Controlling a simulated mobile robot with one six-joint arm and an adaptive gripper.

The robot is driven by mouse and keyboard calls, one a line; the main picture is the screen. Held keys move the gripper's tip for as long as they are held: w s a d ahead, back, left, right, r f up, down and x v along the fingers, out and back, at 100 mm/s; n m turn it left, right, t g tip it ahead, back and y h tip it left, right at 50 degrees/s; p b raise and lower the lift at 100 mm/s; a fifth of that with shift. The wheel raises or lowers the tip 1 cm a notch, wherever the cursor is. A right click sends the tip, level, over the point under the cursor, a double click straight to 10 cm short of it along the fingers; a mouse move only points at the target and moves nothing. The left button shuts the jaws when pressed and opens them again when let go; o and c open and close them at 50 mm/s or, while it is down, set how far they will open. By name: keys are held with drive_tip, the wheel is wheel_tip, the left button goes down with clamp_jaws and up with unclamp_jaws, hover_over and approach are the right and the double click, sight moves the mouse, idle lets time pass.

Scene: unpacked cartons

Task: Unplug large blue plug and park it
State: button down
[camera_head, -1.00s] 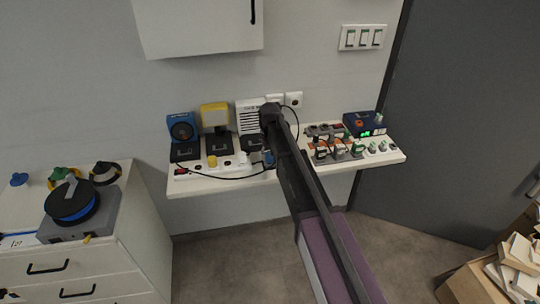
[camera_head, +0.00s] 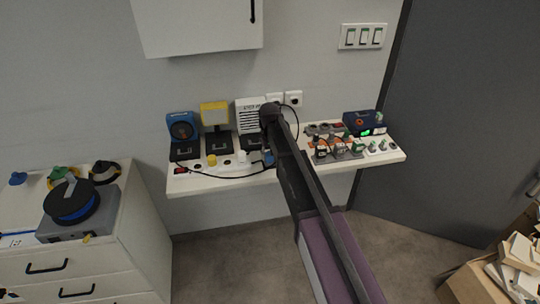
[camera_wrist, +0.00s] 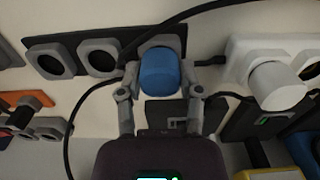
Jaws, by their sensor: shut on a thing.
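The large blue plug (camera_wrist: 158,74) shows in the middle of the wrist view, between the two fingers of my gripper (camera_wrist: 160,80), which is shut on it. The plug stands at the end socket of a dark strip with grey round sockets (camera_wrist: 98,60). I cannot tell whether its pins are in the socket or just clear of it. In the head view a small part of the blue plug (camera_head: 268,158) shows beside my arm on the white shelf (camera_head: 230,182); my arm hides the fingers there.
A white plug (camera_wrist: 275,87) sits in a white strip close to the right finger in the wrist view. A black cable (camera_wrist: 77,112) curves past the left finger. A yellow plug (camera_head: 212,160) and a blue box (camera_head: 364,123) are also on the shelf.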

drive_tip(key=shift+c, duration=0.9)
unclamp_jaws()
